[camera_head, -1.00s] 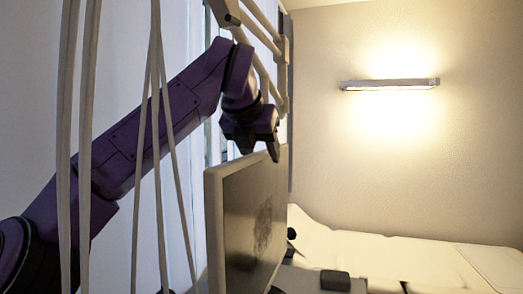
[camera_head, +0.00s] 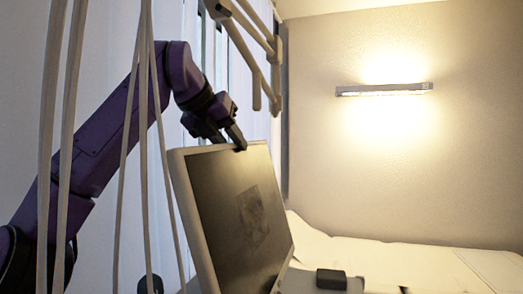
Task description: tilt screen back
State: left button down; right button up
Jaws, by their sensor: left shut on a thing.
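The screen (camera_head: 240,215) is a flat panel with a pale frame and a dark face bearing a faint mottled patch. It stands left of the picture's middle, its top leaning to the left. My left gripper (camera_head: 238,140) comes down from the purple arm at the left and is shut on the screen's top edge. The back of the screen and its mount are hidden. My right gripper is out of view.
Pale cables (camera_head: 143,130) hang in front of my left arm. A jointed pale rail (camera_head: 262,60) is above the screen. A bed with white bedding (camera_head: 390,256) lies at the right, with a small dark block (camera_head: 331,279) near it. A lit wall lamp (camera_head: 384,89) is behind.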

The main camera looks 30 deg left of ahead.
pick_arm(q)
jog(key=shift+a+f, duration=0.15)
jog(key=shift+a, duration=0.25)
jog(key=c, duration=1.2)
grip_release()
jog(key=shift+o, duration=1.4)
jog(key=shift+a, duration=0.1)
jog(key=shift+s+r, duration=0.25)
jog(key=shift+r, duration=0.05)
jog(key=p+v, duration=0.1)
jog(key=v, duration=0.8)
jog(key=shift+s+r, duration=0.2)
jog(key=shift+s, duration=0.1)
jog(key=shift+w+a, duration=0.1)
jog(key=shift+a, duration=0.05)
